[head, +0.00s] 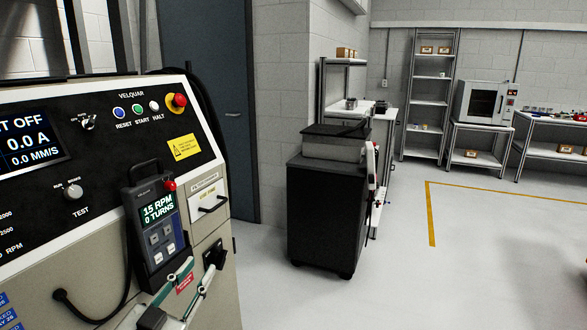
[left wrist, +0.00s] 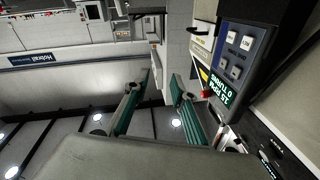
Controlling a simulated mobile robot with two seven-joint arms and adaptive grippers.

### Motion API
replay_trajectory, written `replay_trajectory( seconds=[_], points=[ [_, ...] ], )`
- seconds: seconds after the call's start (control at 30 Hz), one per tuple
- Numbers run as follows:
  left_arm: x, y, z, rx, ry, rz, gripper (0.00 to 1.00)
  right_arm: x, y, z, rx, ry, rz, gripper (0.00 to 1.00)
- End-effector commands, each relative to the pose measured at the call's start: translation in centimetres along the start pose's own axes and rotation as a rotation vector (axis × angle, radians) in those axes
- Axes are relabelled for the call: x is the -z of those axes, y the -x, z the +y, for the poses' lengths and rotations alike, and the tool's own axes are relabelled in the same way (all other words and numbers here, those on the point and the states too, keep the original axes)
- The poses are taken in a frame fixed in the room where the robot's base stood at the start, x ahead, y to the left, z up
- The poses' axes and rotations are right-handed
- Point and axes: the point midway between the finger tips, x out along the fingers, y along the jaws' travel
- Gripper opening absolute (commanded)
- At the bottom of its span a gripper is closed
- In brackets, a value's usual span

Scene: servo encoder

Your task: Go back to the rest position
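My left gripper (head: 200,268) is at the lower left of the head view, just right of and below a handheld pendant (head: 157,228). The pendant sits on the front of the control cabinet and its screen reads "15 RPM, 0 TURNS". In the left wrist view the two teal-padded fingers (left wrist: 162,82) stand apart with nothing between them, and the pendant (left wrist: 238,65) is to their right. I cannot tell how close the gripper is to the cabinet front. My right gripper is in neither view.
The control cabinet (head: 95,105) with buttons, knobs and a red stop button (head: 179,100) fills the left. A dark wheeled cart (head: 325,215) stands mid-room. Shelves (head: 428,104) and a bench with an oven (head: 485,102) are at the back.

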Motion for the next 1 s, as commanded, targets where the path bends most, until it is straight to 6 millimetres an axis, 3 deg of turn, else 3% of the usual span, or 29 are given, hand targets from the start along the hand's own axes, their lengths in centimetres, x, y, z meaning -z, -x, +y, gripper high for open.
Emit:
replay_trajectory(
  seconds=[0.03,0.2,0.3,0.4,0.6,0.9,0.97,1.0],
  points=[
    [-3.2,1.5,0.6,-0.016,-0.046,-0.105,0.25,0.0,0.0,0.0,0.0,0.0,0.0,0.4],
    [-13.0,7.9,0.9,-0.047,-0.205,-0.46,0.25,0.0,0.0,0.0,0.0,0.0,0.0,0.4],
    [-17.3,12.5,0.1,-0.05,-0.29,-0.648,0.25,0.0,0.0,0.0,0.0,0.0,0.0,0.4],
    [-20.0,16.2,-0.8,-0.044,-0.352,-0.788,0.25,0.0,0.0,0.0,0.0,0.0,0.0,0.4],
    [-22.8,21.9,-2.5,-0.03,-0.443,-0.98,0.25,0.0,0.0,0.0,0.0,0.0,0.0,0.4],
    [-24.6,28.9,-5.0,0.001,-0.55,-1.197,0.25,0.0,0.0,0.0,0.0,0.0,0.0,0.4],
    [-24.8,30.0,-5.4,0.007,-0.567,-1.231,0.25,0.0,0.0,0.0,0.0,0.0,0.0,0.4],
    [-25.3,29.4,-4.7,-0.003,-0.547,-1.208,0.25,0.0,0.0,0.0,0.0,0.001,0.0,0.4]
  ],
)
